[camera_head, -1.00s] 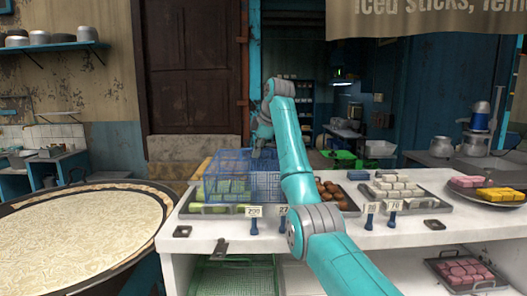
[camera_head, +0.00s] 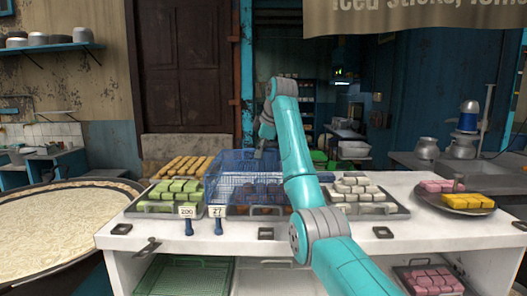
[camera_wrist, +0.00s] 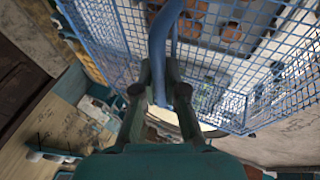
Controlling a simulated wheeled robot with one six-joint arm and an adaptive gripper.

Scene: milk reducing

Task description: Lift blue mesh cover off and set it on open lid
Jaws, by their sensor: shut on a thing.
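The blue mesh cover (camera_head: 228,184) is a box of wire mesh above the counter, in front of the brown sweets tray in the head view. I cannot tell how large the gap beneath it is. My gripper (camera_head: 262,146) is above the cover, partly hidden by my arm. In the wrist view my gripper (camera_wrist: 160,92) is shut on the cover's thick blue handle (camera_wrist: 163,40). Brown sweets (camera_wrist: 232,30) show through the mesh there. The tray of green sweets (camera_head: 178,190) stands uncovered to the left of the cover. I cannot make out an open lid.
A white counter (camera_head: 345,229) bears a tray of pale sweets (camera_head: 360,187) and a plate of pink and yellow sweets (camera_head: 455,211) at right. A large round pan (camera_head: 45,220) is at left.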

